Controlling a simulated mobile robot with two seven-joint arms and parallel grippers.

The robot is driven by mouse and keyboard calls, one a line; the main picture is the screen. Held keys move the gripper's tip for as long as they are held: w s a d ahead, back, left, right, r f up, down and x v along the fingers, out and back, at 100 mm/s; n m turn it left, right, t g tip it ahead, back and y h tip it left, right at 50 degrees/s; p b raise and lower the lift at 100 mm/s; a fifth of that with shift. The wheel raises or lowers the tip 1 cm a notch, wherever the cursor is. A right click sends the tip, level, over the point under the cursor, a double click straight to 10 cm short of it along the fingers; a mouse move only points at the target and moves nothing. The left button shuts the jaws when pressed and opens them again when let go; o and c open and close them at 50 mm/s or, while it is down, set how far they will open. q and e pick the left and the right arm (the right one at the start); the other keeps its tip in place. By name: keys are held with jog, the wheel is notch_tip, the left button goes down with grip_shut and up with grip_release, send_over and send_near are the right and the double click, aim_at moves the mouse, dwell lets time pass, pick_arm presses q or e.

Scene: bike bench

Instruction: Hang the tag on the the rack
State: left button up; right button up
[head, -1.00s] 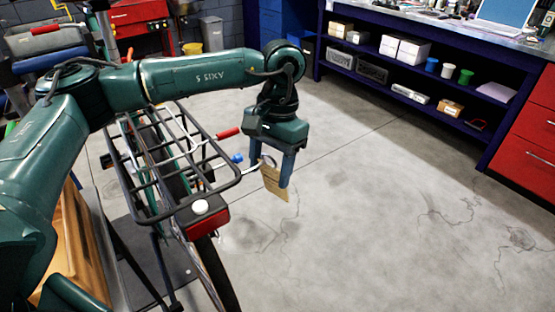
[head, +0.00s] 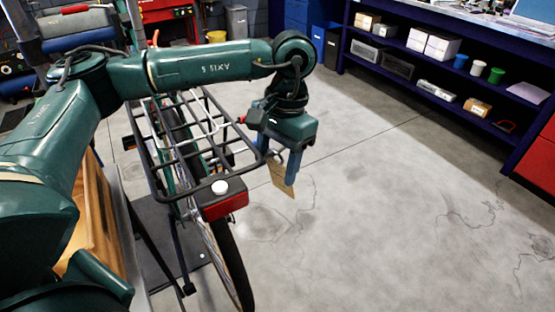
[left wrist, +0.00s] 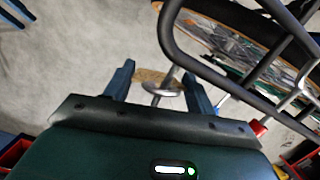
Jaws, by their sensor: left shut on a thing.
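My left gripper (head: 287,165) points down just right of the bicycle's rear rack and is shut on the tag. The tag (head: 281,178) is a tan card hanging at the fingers, close to the rack's right corner. In the left wrist view the tag (left wrist: 150,76) and its metal ring show between the two blue fingers (left wrist: 159,88). The rack (head: 168,160) is a black bar frame over the rear wheel; its curved bar (left wrist: 172,45) runs past the fingers in the left wrist view. I cannot tell whether the ring touches the bar. My right gripper is not in view.
A red rear light (head: 226,206) and a white round cap (head: 220,187) sit at the rack's back end. A blue shelf unit (head: 400,72) with boxes stands at the far right. The concrete floor (head: 370,200) right of the bicycle is clear.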

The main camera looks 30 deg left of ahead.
pick_arm(q)
jog(key=o, duration=1)
jog(key=shift+o, duration=0.2)
notch_tip(320, 180, up, 13)
jog(key=w, duration=0.2)
jog(key=shift+w+d+p, duration=0.15)
jog(key=shift+d+p, duration=0.2)
jog(key=shift+p, duration=0.1)
